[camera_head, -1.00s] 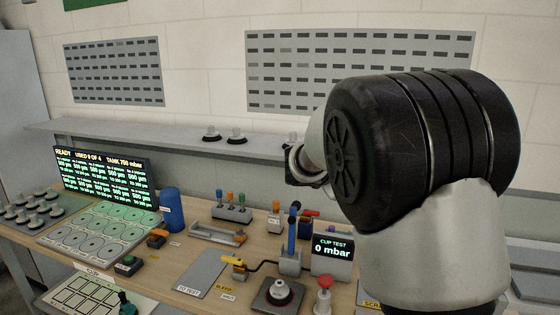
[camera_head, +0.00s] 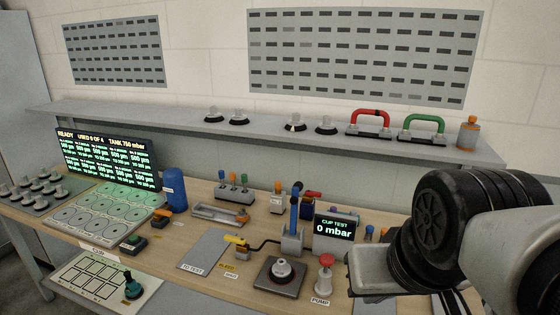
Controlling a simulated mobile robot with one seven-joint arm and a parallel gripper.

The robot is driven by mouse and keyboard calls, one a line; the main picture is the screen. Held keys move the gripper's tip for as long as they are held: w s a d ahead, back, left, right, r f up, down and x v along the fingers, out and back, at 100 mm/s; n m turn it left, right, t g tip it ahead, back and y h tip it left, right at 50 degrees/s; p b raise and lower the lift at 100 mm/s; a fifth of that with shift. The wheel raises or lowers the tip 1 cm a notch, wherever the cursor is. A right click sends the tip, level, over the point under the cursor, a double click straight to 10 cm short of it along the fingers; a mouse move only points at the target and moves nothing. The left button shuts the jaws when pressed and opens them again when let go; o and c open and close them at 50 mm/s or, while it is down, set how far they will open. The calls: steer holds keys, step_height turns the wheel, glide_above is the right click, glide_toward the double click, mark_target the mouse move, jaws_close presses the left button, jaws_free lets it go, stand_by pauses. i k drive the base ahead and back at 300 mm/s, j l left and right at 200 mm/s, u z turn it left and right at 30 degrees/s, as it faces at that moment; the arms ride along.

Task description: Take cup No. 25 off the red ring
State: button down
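A grey-and-black suction cup (camera_head: 281,269) sits on a dark square block at the front of the bench. Several similar cups, among them a shelf cup (camera_head: 297,123), stand on the back shelf. A red-handled tool (camera_head: 369,119) and a green-handled tool (camera_head: 424,127) also stand there. My gripper (camera_head: 366,272) is at the lower right, in front of the cup test display and right of the pump knob. Its fingers are not clearly visible, so its opening cannot be told.
The cup test display (camera_head: 335,228) reads 0 mbar. A red pump knob (camera_head: 325,272) stands between the block and my gripper. A blue cylinder (camera_head: 174,188), a status screen (camera_head: 106,160) and a cup tray (camera_head: 103,214) are at left. The grey test pad (camera_head: 206,249) is bare.

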mark_target(281, 272)
steer(key=i+j+z, duration=0.2)
steer(key=j+z, duration=0.15)
steer(key=i+j+z, duration=0.15)
steer(key=j+z, duration=0.6)
steer(key=i+j, duration=0.05)
steer(key=j, duration=0.05)
